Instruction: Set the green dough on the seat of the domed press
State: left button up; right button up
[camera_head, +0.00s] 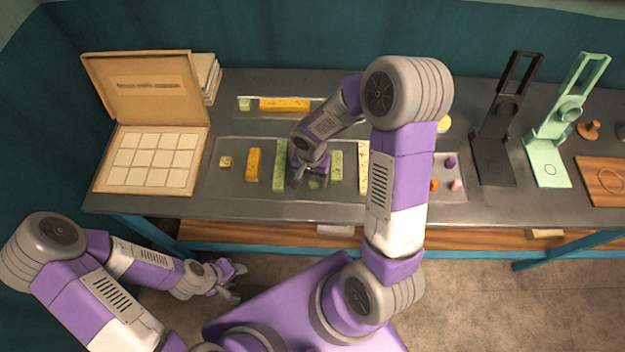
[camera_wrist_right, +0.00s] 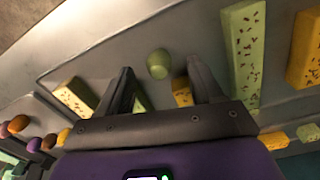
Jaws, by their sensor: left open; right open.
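A small round green dough piece (camera_head: 314,184) lies on the grey tray, partly under my right gripper. In the right wrist view the green dough (camera_wrist_right: 158,64) shows between and beyond the two fingertips, apart from both. My right gripper (camera_head: 311,177) is open and empty over the tray; its fingers also show in the right wrist view (camera_wrist_right: 160,75). My left gripper (camera_head: 238,283) is open and empty, low in front of the table. A black press (camera_head: 493,150) and a mint-green press (camera_head: 548,150) stand at the right; I cannot tell which is the domed one.
Long green (camera_head: 280,165) and orange (camera_head: 253,164) bars lie near the dough on the tray (camera_head: 230,190). A narrow tray with an orange bar (camera_head: 285,104) lies behind. An open box (camera_head: 150,165) is at left, a wooden board (camera_head: 605,182) at right.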

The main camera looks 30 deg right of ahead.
aim_at(313, 181)
jog(key=shift+s+f, duration=0.1)
jog(key=shift+f, duration=1.4)
jog(key=shift+c, duration=0.5)
jog(key=c, duration=1.1)
